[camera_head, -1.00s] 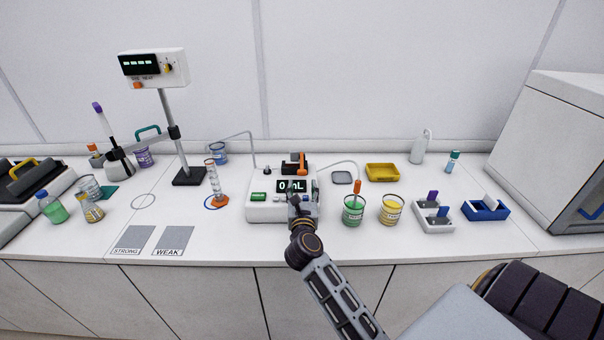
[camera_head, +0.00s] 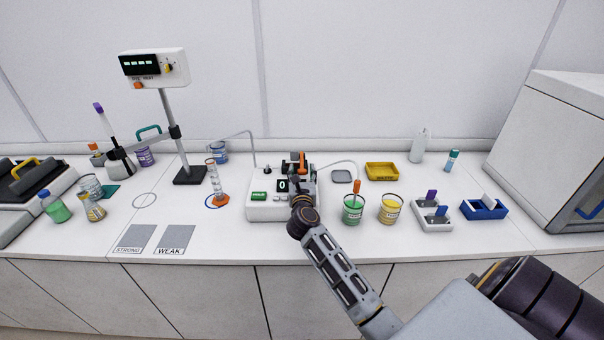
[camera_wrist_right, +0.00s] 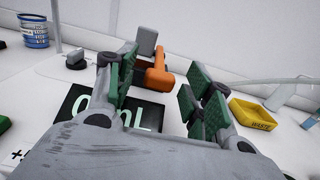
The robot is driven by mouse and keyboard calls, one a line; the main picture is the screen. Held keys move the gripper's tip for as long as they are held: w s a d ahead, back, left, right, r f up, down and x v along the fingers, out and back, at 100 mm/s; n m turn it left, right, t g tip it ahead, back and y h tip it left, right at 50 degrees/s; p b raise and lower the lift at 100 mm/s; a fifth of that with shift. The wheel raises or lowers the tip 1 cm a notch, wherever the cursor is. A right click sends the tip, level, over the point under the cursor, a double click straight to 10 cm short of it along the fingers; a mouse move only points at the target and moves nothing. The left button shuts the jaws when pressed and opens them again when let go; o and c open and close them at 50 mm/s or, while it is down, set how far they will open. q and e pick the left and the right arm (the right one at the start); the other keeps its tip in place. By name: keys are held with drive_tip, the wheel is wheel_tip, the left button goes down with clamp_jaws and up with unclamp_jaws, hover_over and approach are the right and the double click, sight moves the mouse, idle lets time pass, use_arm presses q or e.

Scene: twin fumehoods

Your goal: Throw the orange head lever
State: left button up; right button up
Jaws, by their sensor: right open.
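The orange head lever (camera_head: 302,158) stands on the black head block at the back of the white pump unit (camera_head: 262,212). In the right wrist view the lever (camera_wrist_right: 158,76) shows between my fingers, with a grey block at its far end. My right gripper (camera_head: 299,179) is over the front of the pump, its arm coming from the lower right. In the wrist view its green-padded fingers (camera_wrist_right: 160,90) are apart, on either side of the lever, with nothing held. Contact cannot be told. The gripper hides part of the display. My left gripper is out of view.
Green (camera_head: 353,210) and yellow (camera_head: 390,209) beakers stand right of the pump, with a thin tube arching above. A yellow tray (camera_head: 382,172) lies behind.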

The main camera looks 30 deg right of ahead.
idle(0.3)
clamp_jaws()
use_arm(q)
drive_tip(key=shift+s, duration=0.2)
use_arm(e)
drive_tip(key=shift+w+r, duration=0.1)
drive_tip(key=shift+r, duration=0.05)
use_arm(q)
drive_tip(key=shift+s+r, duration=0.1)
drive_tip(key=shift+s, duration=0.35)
use_arm(e)
drive_tip(key=shift+d+r, duration=0.1)
drive_tip(key=shift+r, duration=0.15)
